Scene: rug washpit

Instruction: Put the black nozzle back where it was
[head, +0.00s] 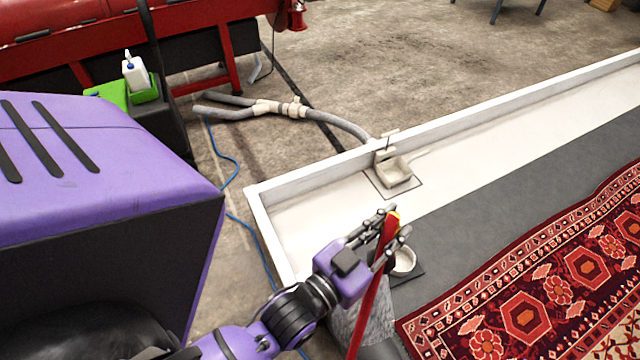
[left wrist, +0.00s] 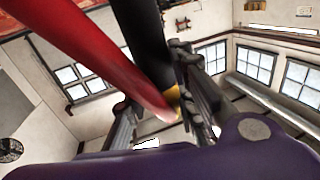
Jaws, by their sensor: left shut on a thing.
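My left gripper (head: 390,234) is shut on a long red rod (head: 372,305) with a yellow end, held steeply tilted above the pit's near left corner. In the left wrist view, the red rod (left wrist: 105,55) slants down between the fingers, and a black bar (left wrist: 145,45) with a yellow band runs beside it. I cannot tell whether the black bar is the nozzle or is joined to the red rod. No separate black nozzle shows clearly in the head view. My right gripper is out of view.
A white-walled wash pit (head: 330,172) holds a patterned red rug (head: 540,290). A beige drain fitting (head: 393,172) with a grey hose (head: 340,125) sits at its wall. A round pale cup (head: 404,262) stands just behind my fingers.

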